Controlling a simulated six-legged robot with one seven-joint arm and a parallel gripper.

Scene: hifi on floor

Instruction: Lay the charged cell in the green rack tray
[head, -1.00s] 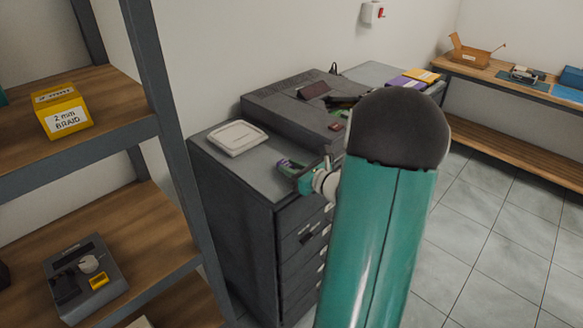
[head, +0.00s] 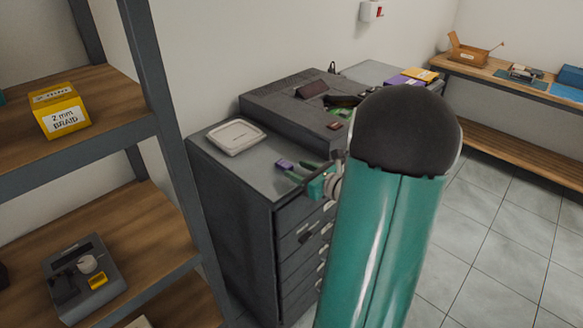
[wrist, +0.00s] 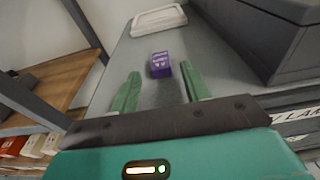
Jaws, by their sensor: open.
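A small purple block with white lettering (wrist: 160,65) sits on the grey cabinet top; it may be the cell, but I cannot read its label. It also shows in the head view (head: 285,163). My gripper (wrist: 160,78) is open and empty, its two green fingers apart. In the wrist view the block lies just ahead of the fingertips, roughly midway between them. In the head view my gripper (head: 300,172) is over the cabinet's right edge, partly behind my arm. I cannot pick out a green rack tray; a small green patch (head: 342,112) shows on the dark machine.
A pale shallow tray (head: 236,136) lies on the cabinet (head: 215,170) near the wall. The dark bulky machine (head: 290,112) stands behind. A shelf rack (head: 160,130) rises at left, with a yellow box (head: 60,112). A wooden bench (head: 500,78) is far right. Floor at right is clear.

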